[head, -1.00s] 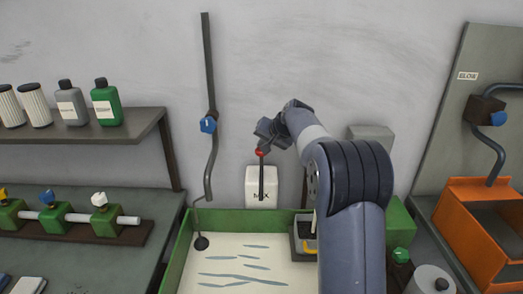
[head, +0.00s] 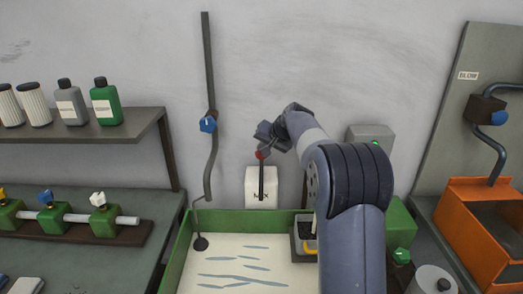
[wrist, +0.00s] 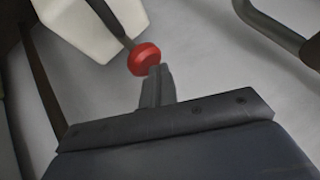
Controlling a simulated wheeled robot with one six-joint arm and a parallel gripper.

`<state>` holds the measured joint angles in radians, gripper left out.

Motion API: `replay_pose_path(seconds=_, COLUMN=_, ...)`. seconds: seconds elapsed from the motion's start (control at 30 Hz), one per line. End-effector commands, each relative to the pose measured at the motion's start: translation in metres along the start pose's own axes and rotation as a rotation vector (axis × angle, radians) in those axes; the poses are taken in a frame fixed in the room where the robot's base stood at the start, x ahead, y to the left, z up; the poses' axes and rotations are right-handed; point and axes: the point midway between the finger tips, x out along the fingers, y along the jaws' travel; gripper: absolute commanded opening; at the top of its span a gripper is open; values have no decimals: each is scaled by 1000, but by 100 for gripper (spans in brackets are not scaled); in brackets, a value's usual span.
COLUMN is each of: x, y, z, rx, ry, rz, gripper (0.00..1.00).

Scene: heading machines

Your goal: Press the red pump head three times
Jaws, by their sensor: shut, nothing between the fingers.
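The red pump head (head: 260,155) sits on top of a dark upright rod in front of a white labelled container (head: 262,187) against the wall. In the wrist view the red pump head (wrist: 144,59) is a round knob just beyond my fingertips. My gripper (head: 266,142) is above the head, tilted down toward it. In the wrist view my gripper (wrist: 158,75) is shut and empty, its tips overlapping the knob's near edge. I cannot tell whether they press on it.
A green-rimmed tray (head: 265,214) of pale liquid lies below. A grey box (head: 371,134) with a green light is behind my arm. A bent pipe with a blue valve (head: 208,124) runs down the wall to the left. An orange bin (head: 458,194) stands at right.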

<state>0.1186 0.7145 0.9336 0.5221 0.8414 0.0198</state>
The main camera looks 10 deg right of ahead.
Motion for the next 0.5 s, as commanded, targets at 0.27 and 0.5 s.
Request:
replay_pose_path(seconds=0.27, x=4, y=3, z=4, rx=1, ry=-5, rz=2, gripper=0)
replay_pose_path(seconds=0.5, x=7, y=5, z=6, rx=1, ry=-6, rz=2, gripper=0)
